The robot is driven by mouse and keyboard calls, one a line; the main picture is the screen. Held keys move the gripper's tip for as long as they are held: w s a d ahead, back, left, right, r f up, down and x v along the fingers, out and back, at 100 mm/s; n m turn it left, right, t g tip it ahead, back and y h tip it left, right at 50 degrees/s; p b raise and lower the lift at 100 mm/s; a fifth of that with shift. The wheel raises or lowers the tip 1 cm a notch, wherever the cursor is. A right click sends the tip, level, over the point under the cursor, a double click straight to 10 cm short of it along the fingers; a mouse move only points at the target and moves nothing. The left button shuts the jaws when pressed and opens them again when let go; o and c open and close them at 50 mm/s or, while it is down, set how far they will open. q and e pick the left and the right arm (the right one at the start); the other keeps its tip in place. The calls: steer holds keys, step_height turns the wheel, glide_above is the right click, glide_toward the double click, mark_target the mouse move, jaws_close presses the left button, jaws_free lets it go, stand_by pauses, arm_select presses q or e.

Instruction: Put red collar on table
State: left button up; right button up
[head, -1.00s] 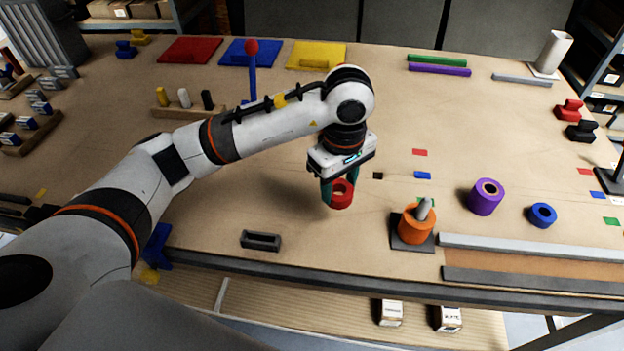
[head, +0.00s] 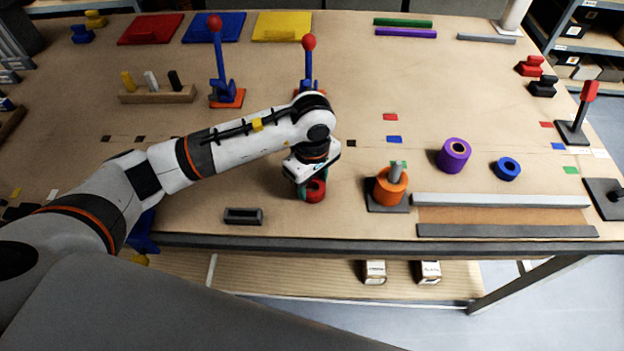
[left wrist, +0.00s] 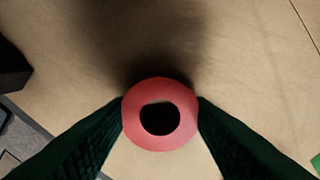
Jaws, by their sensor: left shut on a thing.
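The red collar (head: 315,192) is a short ring with a round hole, low over the tabletop near the front middle of the table (head: 270,222). My left gripper (head: 308,190) points down and is shut on the collar. In the left wrist view the collar (left wrist: 160,140) sits between the two dark green fingers, its hole facing the camera. A dark shadow lies on the wood beside it. I cannot tell whether the collar touches the table. My right gripper is not in view.
An orange collar (head: 388,190) sits around a grey peg to the right. Purple (head: 453,160) and blue (head: 507,170) collars stand farther right. A dark slotted block (head: 243,216) lies to the front left, near the table's front edge. Bare wood surrounds the gripper.

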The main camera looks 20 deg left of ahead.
arm_select(q)
steer(key=o, duration=1.3)
steer(key=shift+c, duration=0.2)
steer(key=shift+r+p, duration=0.25)
steer(key=shift+p, duration=0.15)
step_height(320, 180, up, 12)
steer(key=b, duration=0.4)
steer(key=shift+f, duration=0.15)
